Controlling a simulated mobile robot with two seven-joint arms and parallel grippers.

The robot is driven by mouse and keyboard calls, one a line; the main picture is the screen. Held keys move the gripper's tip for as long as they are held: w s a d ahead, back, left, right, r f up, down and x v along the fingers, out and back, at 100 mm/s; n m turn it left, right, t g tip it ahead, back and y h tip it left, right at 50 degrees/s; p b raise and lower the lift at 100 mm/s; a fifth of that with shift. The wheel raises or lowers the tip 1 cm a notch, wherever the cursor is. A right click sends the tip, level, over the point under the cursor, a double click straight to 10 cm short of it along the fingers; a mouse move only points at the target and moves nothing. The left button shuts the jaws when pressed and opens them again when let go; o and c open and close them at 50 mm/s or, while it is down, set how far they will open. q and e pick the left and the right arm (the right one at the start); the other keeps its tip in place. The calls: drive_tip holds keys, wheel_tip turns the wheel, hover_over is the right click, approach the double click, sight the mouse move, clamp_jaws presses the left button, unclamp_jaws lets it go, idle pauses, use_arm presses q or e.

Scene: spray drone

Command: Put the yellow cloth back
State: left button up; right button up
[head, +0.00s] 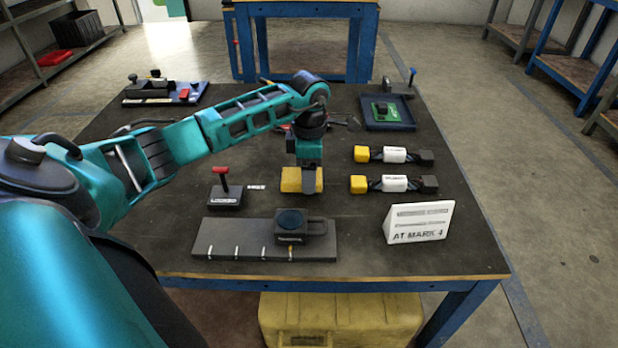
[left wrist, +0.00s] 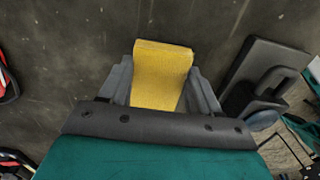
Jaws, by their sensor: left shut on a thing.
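The yellow cloth (head: 291,180) is a small folded block on or just above the dark table top (head: 330,220), near the middle of the table. My left gripper (head: 308,174) points straight down at it and is shut on it. In the left wrist view the cloth (left wrist: 162,75) sits between the two grey fingers of the left gripper (left wrist: 161,90). Whether the cloth touches the table is hard to tell. My right gripper is not in view.
A red-handled block (head: 224,195) stands left of the cloth. A grey slotted plate with a black slider (head: 290,228) lies in front. Two yellow-ended cable pieces (head: 394,155) (head: 394,184) and a white "AT MARK 4" sign (head: 418,222) are on the right. A green-board tray (head: 388,112) is behind.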

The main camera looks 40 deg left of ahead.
use_arm(q)
drive_tip(key=shift+f, duration=0.9)
drive_tip(key=o, duration=1)
wheel_tip(320, 180, up, 12)
drive_tip(key=p, duration=0.3)
